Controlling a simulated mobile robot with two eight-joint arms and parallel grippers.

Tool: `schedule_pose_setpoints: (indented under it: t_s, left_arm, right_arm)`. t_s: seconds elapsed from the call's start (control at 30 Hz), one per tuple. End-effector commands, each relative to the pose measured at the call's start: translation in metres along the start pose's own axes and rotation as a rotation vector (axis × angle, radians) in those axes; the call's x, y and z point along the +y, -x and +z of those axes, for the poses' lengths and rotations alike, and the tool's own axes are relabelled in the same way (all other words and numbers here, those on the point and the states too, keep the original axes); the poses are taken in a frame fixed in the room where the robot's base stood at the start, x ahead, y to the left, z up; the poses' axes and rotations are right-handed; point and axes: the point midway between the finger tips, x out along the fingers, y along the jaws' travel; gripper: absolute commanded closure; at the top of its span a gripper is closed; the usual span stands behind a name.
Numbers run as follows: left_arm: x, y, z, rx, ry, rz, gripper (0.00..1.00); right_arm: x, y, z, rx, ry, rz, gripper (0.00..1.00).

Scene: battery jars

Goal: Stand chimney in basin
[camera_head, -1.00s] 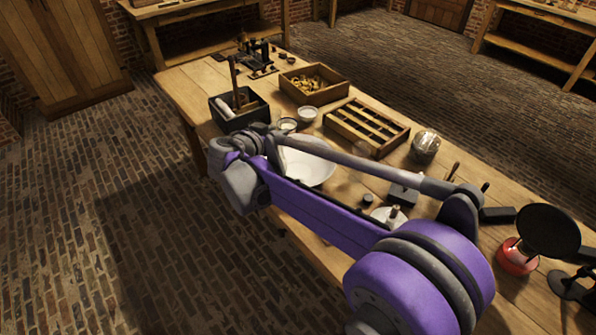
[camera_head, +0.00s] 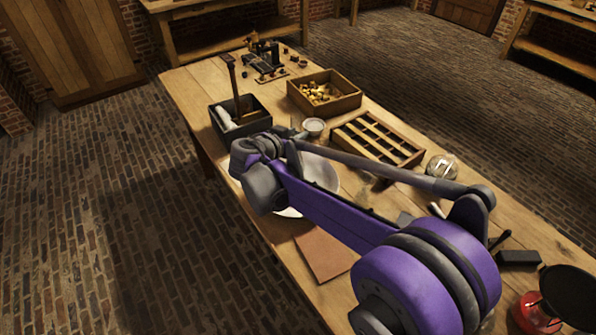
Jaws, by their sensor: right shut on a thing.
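The basin is a white bowl (camera_head: 318,172) on the table, partly covered by my right arm. My right gripper (camera_head: 292,133) is at the far end of my purple arm, just beyond the basin's far rim, with its fingertips mostly hidden behind my own wrist. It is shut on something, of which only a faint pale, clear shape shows. This seems to be the chimney, but its outline and tilt cannot be made out. My left gripper is not in view.
Beside the gripper are a small white cup (camera_head: 313,126) and a black box (camera_head: 226,132) with a tall wooden handle. Behind are a slotted wooden rack (camera_head: 410,152), a crate of small pieces (camera_head: 350,101) and a glass jar (camera_head: 441,166). A brown tile (camera_head: 325,257) lies in front. A red-based lamp (camera_head: 528,312) stands right.

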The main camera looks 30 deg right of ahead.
Motion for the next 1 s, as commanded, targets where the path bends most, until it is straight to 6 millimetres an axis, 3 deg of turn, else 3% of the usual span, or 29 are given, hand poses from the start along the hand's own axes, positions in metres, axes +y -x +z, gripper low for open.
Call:
schedule_pose_setpoints:
  t_s: [0.1,0.57,0.9,0.93,1.0]
  left_arm:
    - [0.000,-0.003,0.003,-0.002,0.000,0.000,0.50]
    - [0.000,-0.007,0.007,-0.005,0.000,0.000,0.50]
    - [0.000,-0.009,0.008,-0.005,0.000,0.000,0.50]
    - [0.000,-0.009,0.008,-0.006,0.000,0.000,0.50]
    - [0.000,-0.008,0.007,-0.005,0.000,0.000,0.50]
  right_arm:
    - [0.000,-0.009,0.022,0.000,0.000,0.000,1.00]
    - [0.001,-0.028,0.068,0.000,0.000,0.000,1.00]
    - [0.001,-0.030,0.072,0.000,0.000,0.000,1.00]
    - [0.001,-0.030,0.072,0.000,0.000,0.000,0.65]
    - [0.001,-0.030,0.072,0.000,0.000,0.000,0.52]
